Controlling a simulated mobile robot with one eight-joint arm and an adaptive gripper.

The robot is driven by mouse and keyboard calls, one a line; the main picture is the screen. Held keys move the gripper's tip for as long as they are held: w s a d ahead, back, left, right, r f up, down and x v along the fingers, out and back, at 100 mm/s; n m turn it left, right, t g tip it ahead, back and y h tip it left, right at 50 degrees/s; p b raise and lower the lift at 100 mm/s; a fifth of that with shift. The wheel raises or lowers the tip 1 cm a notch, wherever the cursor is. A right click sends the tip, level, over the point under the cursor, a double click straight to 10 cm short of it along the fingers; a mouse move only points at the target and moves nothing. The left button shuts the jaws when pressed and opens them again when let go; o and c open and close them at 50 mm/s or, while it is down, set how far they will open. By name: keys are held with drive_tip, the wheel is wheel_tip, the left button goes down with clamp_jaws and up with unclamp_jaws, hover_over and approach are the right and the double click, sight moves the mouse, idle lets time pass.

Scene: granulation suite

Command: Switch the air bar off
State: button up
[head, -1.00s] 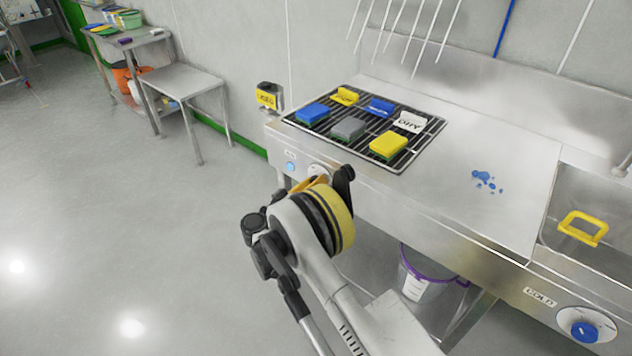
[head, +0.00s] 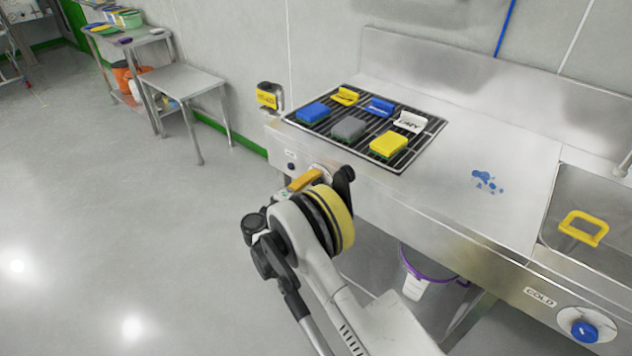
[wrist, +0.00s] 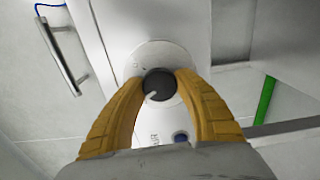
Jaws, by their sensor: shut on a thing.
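The air bar's control is a dark round knob (wrist: 158,84) with a pale pointer mark, set on a round white plate (wrist: 160,58) in the wrist view. My gripper's yellow fingers (wrist: 160,95) are shut on the knob, one on each side. In the head view my gripper (head: 306,181) reaches the sink unit's front panel at its left end. The knob is hidden there behind my gripper. A small round lamp (head: 290,166) left of it is dark; it also shows in the wrist view (wrist: 180,137). No white air streaks show above the rack.
A black rack (head: 345,112) on the steel counter holds several coloured sponges and small signs. Blue spots (head: 486,181) mark the counter. A second knob, blue (head: 584,331), labelled COLD, is at the lower right. A bucket (head: 425,268) stands below. The floor at left is clear.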

drive_tip(key=shift+n, duration=1.5)
drive_tip(key=o, duration=1.2)
drive_tip(key=shift+a, duration=0.1)
drive_tip(key=v, duration=1.2)
